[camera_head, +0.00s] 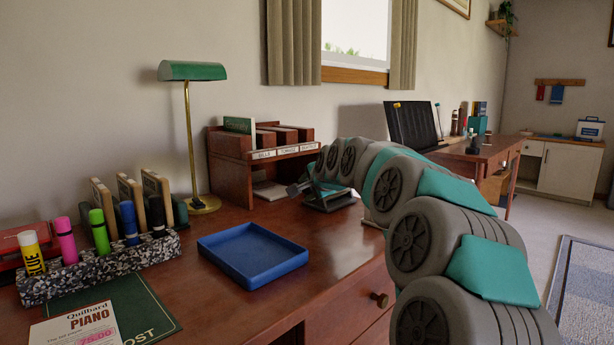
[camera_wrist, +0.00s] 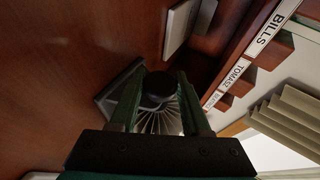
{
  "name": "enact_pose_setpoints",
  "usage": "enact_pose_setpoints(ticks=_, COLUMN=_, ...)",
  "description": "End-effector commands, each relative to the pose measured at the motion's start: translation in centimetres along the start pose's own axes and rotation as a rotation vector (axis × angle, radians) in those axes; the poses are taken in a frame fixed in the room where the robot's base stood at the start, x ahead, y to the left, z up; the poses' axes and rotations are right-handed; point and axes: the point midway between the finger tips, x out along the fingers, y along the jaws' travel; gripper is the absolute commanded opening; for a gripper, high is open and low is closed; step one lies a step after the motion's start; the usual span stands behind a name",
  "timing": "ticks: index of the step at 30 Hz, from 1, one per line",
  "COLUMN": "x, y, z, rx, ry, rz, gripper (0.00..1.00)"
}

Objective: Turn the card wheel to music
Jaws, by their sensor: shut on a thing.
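The card wheel (camera_head: 331,200) stands on the wooden desk below the end of my arm, in front of the wooden sorter. In the head view only its dark base shows clearly. In the wrist view its white cards (camera_wrist: 163,122) fan out between and behind the fingers. A round black knob (camera_wrist: 159,83) sits between the fingertips. My gripper (camera_wrist: 158,78) is shut on this knob, with one dark green finger on each side. The writing on the cards cannot be read, so I cannot tell which card is up.
The wooden sorter (camera_head: 228,164) with labelled slots stands close behind the wheel; one label reads BILLS (camera_wrist: 264,36). A green lamp (camera_head: 193,72), a blue tray (camera_head: 252,254) and a speckled marker holder (camera_head: 100,270) are to the left. Bare desk lies between tray and wheel.

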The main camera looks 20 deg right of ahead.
Motion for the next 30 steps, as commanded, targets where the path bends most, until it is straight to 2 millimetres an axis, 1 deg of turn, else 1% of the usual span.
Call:
enact_pose_setpoints(ticks=1, x=-0.25, y=-0.65, z=-0.38, rx=-0.019, ry=0.006, rz=0.041, gripper=0.00)
enact_pose_setpoints(ticks=14, x=-0.11, y=-0.59, z=-0.22, rx=-0.175, ry=0.003, rz=0.419, gripper=0.00)
enact_pose_setpoints(ticks=16, x=0.01, y=-0.34, z=-0.19, rx=-0.198, ry=0.001, rz=0.481, gripper=0.00)
enact_pose_setpoints(ticks=18, x=-0.04, y=-0.50, z=-0.14, rx=-0.221, ry=0.002, rz=0.529, gripper=0.00)
enact_pose_setpoints(ticks=21, x=0.08, y=-0.23, z=-0.10, rx=-0.246, ry=0.000, rz=0.598, gripper=0.00)
enact_pose_setpoints(ticks=30, x=0.14, y=-0.05, z=-0.12, rx=-0.305, ry=0.001, rz=0.739, gripper=0.00)
